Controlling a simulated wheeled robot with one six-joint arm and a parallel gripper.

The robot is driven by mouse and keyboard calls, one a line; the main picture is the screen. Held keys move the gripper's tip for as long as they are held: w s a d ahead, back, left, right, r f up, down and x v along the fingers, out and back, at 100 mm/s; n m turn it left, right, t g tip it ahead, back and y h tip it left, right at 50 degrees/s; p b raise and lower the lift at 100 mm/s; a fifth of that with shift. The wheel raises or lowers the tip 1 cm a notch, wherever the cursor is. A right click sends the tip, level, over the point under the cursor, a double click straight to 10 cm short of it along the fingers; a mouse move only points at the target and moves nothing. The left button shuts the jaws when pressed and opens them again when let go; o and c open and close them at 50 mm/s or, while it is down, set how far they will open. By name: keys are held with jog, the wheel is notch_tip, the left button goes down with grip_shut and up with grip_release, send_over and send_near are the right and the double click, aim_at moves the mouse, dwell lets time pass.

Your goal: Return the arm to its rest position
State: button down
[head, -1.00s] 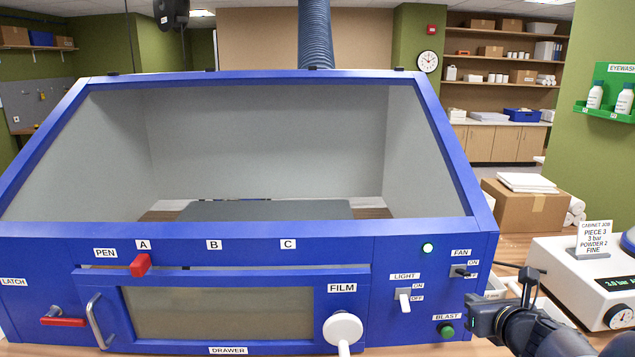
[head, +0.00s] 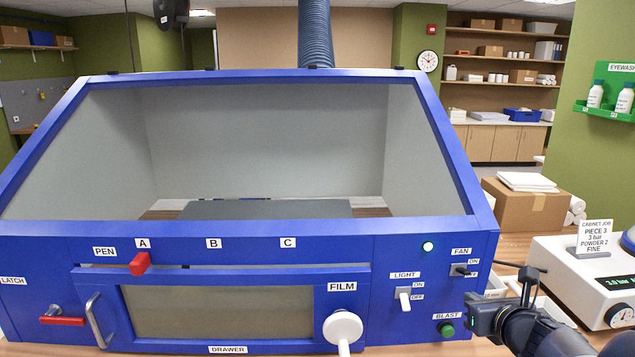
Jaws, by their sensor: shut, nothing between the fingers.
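My gripper (head: 486,311) is at the lower right, in front of the right end of the blue cabinet (head: 420,270). It is shut and empty, close to the green BLAST button (head: 446,329). I cannot tell whether it touches the cabinet face. Part of my dark arm runs from it toward the bottom right corner.
The cabinet front carries a red PEN slider (head: 140,264) near A, a red latch handle (head: 62,321), a drawer handle (head: 98,320), a white FILM knob (head: 343,328), and LIGHT (head: 404,299) and FAN (head: 461,271) switches. A white unit (head: 580,275) with a gauge stands right.

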jog(key=shift+w+a+f+t+y+b, duration=0.2)
jog(key=shift+w+f+t+b, duration=0.65)
jog(key=shift+b, duration=1.1)
jog(key=shift+w+a+f+t+y+b, duration=0.15)
jog(key=shift+w+f+t+b, duration=0.65)
jog(key=shift+b, duration=1.1)
jog(key=w+f+t+b, duration=0.1)
jog(key=f+b, duration=0.1)
jog(key=b, duration=0.2)
jog(key=shift+w, duration=0.35)
jog(key=b, duration=0.2)
jog(key=w+f+t+h+b, duration=0.1)
jog(key=shift+d+f+b, duration=0.15)
jog(key=shift+d+b, duration=0.15)
jog(key=shift+b, duration=0.1)
send_near(451, 294)
jog(key=s, duration=0.3)
jog(key=shift+s+d+f, duration=0.1)
jog(key=shift+s+f, duration=0.1)
jog(key=shift+s, duration=0.05)
jog(key=shift+w, duration=0.1)
